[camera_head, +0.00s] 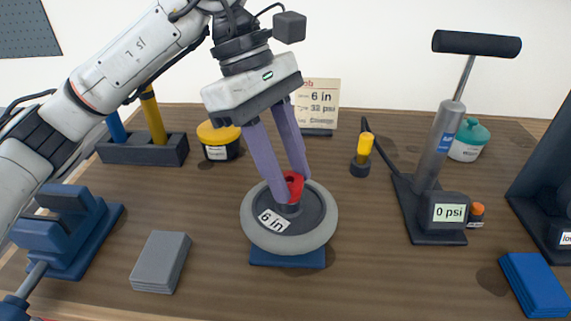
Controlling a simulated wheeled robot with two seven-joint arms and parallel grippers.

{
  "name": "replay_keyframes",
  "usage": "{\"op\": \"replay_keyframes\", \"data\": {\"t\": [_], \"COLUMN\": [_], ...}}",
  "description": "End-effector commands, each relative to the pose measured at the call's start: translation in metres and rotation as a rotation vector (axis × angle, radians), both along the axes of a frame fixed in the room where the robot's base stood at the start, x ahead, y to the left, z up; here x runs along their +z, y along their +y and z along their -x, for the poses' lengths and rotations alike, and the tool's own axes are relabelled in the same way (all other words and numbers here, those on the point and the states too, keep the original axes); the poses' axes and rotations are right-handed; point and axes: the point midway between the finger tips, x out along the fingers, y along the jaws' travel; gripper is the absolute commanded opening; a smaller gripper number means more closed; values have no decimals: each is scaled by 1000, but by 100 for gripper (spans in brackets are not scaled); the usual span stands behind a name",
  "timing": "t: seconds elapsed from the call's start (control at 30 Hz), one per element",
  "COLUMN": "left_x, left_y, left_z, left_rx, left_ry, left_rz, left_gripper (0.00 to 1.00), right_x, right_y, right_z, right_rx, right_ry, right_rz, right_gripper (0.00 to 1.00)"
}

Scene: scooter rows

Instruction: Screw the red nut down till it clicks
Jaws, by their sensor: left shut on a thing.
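The red nut (293,183) sits at the centre of the grey wheel (252,228), at the top of its hub. The wheel carries a "6 in" label and rests on a blue base (288,259). My left gripper (288,190) reaches down from above with its two purple fingers closed on the red nut, one on each side. The fingers hide part of the nut, and I cannot tell how far down it sits. My right gripper is not in view.
A pump (437,150) reading 0 psi stands right of the wheel, beside a small yellow-topped piece (363,148). A card (318,100) reads 6 in, 32 psi. A blue vise (60,235) and grey pad (160,262) lie left, a blue pad (535,284) right.

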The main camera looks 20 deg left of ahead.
Motion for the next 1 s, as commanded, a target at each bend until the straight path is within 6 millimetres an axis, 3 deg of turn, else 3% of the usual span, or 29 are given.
{"op": "replay_keyframes", "data": {"t": [0.07,0.1,0.2,0.63,0.73,1.0], "left_x": [-1,-1,-1,0,2,60], "left_y": [-6,-6,-5,-3,-2,20], "left_z": [8,8,8,5,5,-2], "left_rx": [-26,-26,-24,-13,-12,-14], "left_ry": [17,17,18,15,13,13], "left_rz": [9,9,8,5,5,7], "left_gripper": [11,37,54,54,54,54], "right_x": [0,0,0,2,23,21], "right_y": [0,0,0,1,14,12], "right_z": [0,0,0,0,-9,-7], "right_rx": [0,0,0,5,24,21], "right_ry": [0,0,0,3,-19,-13], "right_rz": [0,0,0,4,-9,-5], "right_gripper": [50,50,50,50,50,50]}}
